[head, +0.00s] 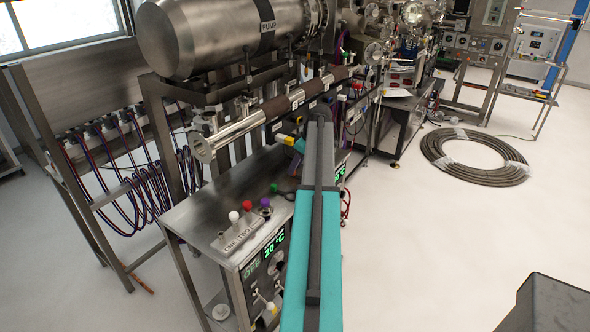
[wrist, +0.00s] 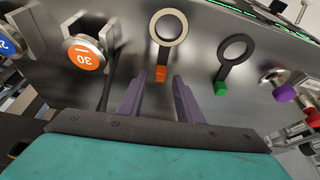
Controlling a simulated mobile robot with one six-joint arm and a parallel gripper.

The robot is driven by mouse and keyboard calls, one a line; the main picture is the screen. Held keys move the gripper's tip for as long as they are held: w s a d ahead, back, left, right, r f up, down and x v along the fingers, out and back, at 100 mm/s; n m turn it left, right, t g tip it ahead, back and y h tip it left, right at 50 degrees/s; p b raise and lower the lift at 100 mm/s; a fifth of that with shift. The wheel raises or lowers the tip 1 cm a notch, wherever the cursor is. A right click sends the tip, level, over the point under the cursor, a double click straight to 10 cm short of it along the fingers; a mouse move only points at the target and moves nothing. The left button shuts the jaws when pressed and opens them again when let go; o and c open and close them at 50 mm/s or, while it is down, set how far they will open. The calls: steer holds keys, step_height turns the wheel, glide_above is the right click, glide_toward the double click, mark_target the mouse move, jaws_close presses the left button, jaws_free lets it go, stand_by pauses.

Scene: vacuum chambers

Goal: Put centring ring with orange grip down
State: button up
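The centring ring with orange grip (wrist: 168,27) is in the wrist view. Its pale ring is at the top and its small orange grip (wrist: 161,74) points towards me. It appears to rest on the brushed metal top (wrist: 205,60). My gripper (wrist: 158,80) has two purple fingers standing apart, with the orange grip at the gap between their tips. I see no finger touching it. In the head view my own arm hides the gripper and this ring.
A dark ring with a green grip (wrist: 221,88) lies to the right in the wrist view, with a purple-capped fitting (wrist: 284,94) beyond it. An orange disc marked 30 (wrist: 83,56) is to the left. White, red and purple knobs stand on the bench (head: 205,205).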

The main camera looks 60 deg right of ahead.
steer(key=b+v, duration=0.2)
steer(key=v, duration=0.8)
steer(key=shift+r, duration=0.2)
steer(key=shift+s, duration=0.2)
stand_by(0.4)
